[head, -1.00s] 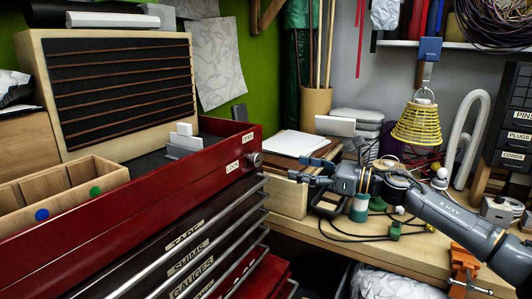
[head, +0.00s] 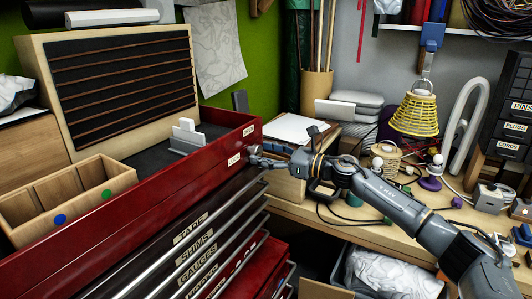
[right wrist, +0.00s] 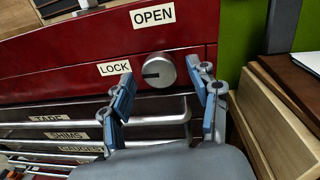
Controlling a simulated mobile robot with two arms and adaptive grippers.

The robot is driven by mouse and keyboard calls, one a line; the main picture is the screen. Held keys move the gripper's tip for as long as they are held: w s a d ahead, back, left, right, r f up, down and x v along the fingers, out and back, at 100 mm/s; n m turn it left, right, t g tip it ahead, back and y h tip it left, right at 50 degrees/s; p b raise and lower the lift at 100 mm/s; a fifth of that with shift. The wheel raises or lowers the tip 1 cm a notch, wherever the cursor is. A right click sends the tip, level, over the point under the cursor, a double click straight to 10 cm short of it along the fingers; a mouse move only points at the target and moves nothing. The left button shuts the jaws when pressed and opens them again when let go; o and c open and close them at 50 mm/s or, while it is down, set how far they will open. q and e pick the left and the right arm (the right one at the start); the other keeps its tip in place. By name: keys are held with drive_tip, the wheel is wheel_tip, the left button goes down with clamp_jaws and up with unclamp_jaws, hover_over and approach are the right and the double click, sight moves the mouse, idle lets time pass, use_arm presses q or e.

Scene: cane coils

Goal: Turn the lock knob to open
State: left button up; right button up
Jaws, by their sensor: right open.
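The lock knob (right wrist: 159,70) is a round silver knob on the red tool chest front. Its dark mark points left, toward the LOCK label (right wrist: 114,68). The OPEN label (right wrist: 153,15) sits above it. In the right wrist view my right gripper (right wrist: 160,74) is open, with one blue-padded finger on each side of the knob; I cannot tell whether either finger touches it. In the head view the right gripper (head: 268,160) is at the chest's right front corner and partly covers the knob (head: 254,149). My left gripper is not in view.
Drawers with silver handles (head: 205,238) lie below the knob, labelled TAPE, SHIMS and GAUGES. A wooden box (right wrist: 268,125) stands close to the right of the gripper.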

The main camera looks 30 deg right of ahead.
drive_tip(key=c, duration=1.2)
